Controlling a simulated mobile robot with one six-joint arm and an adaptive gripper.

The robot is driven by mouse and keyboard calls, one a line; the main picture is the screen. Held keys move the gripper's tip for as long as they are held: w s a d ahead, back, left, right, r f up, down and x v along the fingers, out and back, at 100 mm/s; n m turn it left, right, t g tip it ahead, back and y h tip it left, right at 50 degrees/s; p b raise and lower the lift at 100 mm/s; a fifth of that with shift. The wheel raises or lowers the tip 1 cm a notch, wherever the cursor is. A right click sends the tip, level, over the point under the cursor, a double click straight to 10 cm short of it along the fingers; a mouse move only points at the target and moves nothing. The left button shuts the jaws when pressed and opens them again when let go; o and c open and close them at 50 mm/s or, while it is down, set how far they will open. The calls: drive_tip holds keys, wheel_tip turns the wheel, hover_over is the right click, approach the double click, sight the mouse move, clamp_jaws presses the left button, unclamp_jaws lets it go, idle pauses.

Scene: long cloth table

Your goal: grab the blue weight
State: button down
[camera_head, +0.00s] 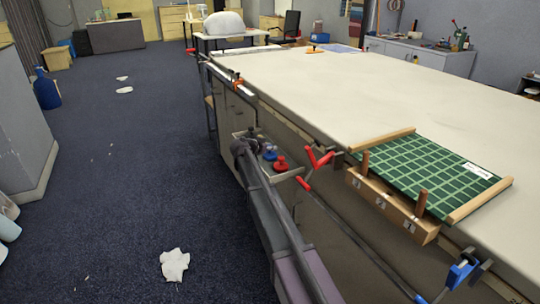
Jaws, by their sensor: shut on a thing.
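The blue weight (270,153) is a small, round, knobbed piece in a shallow pale tray (291,174) at the side of the long table. A similar red weight (281,164) is beside it, nearer the camera. A dark grey tubular shape passes close to the left of the tray, and a dark piece at its upper end partly covers the tray.
The long cloth-covered table (400,105) fills the right. A green gridded board (425,172) with wooden bars lies at its edge. A red clamp (318,159) and blue clamp (462,273) stick out there. White scraps (174,265) lie on the otherwise open carpet at left.

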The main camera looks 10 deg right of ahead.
drive_tip(key=shift+r, duration=0.1)
wheel_tip(320, 180, up, 10)
drive_tip(key=p, duration=1)
idle(0.9)
